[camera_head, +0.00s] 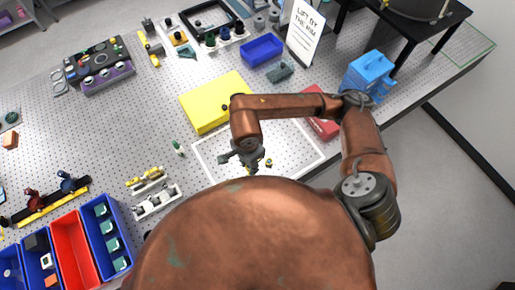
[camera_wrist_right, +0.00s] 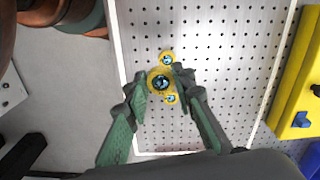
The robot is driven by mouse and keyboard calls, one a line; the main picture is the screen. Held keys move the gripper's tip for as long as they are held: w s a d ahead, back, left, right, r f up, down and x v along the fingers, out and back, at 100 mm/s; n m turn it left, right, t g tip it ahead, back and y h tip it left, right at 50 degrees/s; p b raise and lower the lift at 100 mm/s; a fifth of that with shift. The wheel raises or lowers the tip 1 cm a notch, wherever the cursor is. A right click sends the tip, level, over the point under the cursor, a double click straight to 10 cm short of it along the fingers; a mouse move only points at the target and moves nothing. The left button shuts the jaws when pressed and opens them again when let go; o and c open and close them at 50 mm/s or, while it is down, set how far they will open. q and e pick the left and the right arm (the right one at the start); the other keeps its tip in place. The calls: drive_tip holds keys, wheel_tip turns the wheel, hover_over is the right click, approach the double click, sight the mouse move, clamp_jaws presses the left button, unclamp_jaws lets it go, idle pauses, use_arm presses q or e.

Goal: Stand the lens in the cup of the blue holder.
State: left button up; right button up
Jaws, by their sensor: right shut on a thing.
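My right gripper (camera_head: 243,158) is low over the white-framed area of the perforated table. In the right wrist view its two green fingers (camera_wrist_right: 160,85) are closed in around a small yellow-rimmed round piece (camera_wrist_right: 161,83) with a dark, bluish glassy centre, which looks like the lens. My left gripper is not in view.
A yellow block (camera_head: 215,101) lies behind the white frame (camera_head: 304,133), with a red box (camera_head: 322,126) to its right. A blue cabinet-like object (camera_head: 370,72) and a blue tray (camera_head: 262,48) stand farther back. Blue and red bins (camera_head: 72,249) are at front left.

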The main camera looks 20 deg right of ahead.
drive_tip(key=w+d+f+p, duration=0.1)
drive_tip(key=w+d+f, duration=0.1)
drive_tip(key=w, duration=0.1)
drive_tip(key=w+d+f+p, duration=0.1)
drive_tip(key=w+d+f, duration=0.1)
drive_tip(key=w+f, duration=0.1)
drive_tip(key=w+d+f+p, duration=0.1)
drive_tip(key=w+d+f, duration=0.2)
drive_tip(key=shift+w+f, duration=0.15)
drive_tip(key=shift+w, duration=0.1)
drive_tip(key=shift+w+d+f+p, duration=0.15)
drive_tip(key=shift+f+p, duration=0.05)
drive_tip(key=shift+p, duration=0.1)
wheel_tip(320, 180, down, 3)
drive_tip(key=shift+w+r+p, duration=0.1)
drive_tip(key=shift+p, duration=0.75)
drive_tip(key=shift+d+f, duration=0.1)
drive_tip(key=shift+f, duration=0.3)
drive_tip(key=shift+w+f, duration=0.1)
drive_tip(key=shift+f, duration=0.05)
drive_tip(key=o, duration=1)
